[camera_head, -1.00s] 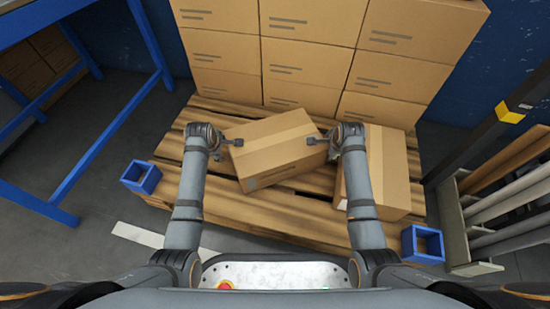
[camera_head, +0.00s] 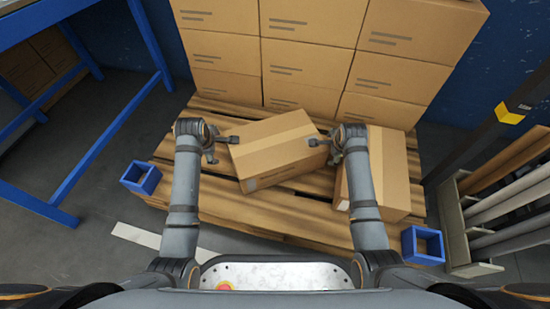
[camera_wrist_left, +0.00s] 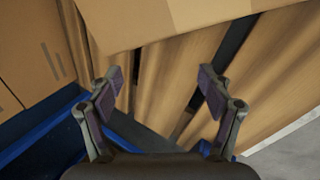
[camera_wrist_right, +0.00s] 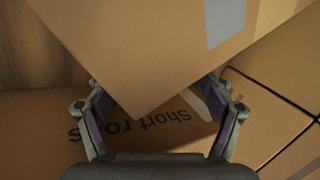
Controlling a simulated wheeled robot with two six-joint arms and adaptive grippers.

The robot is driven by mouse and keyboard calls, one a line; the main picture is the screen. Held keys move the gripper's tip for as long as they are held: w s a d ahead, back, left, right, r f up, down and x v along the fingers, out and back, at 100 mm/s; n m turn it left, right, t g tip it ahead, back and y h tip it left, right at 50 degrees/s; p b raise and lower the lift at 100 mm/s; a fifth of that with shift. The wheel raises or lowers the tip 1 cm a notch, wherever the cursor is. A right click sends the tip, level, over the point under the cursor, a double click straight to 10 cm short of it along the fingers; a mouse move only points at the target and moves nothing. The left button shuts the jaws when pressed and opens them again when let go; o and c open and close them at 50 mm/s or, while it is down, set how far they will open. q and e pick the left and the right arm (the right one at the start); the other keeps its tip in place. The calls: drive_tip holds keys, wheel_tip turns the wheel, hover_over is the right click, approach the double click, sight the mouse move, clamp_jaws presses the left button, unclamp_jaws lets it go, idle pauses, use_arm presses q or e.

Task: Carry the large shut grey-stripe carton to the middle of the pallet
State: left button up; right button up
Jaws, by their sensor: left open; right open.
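The large shut carton (camera_head: 277,150) lies turned at an angle on the middle of the wooden pallet (camera_head: 285,212). It has a paler tape band along its top and a small grey patch at its near lower corner. A grey stripe shows on the carton (camera_wrist_right: 165,45) in the right wrist view. My left gripper (camera_head: 222,148) is open and empty at the carton's left end; in the left wrist view the carton's edge is beyond the fingers. My right gripper (camera_head: 322,150) is open at the right end, with a carton corner overlapping the space between its fingers in the right wrist view.
Another carton (camera_head: 394,172) stands on the pallet's right side, close beside my right gripper. A wall of stacked cartons (camera_head: 300,50) fills the pallet's back. Blue square sockets stand at the left (camera_head: 141,177) and right (camera_head: 423,244). A blue-framed table (camera_head: 150,45) is at left.

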use_arm(q)
drive_tip(key=v, duration=0.7)
drive_tip(key=shift+s+r, duration=0.15)
drive_tip(key=shift+r, duration=0.15)
use_arm(e)
drive_tip(key=v, duration=1.2)
use_arm(q)
drive_tip(key=shift+r, duration=0.1)
use_arm(e)
drive_tip(key=shift+r, duration=0.1)
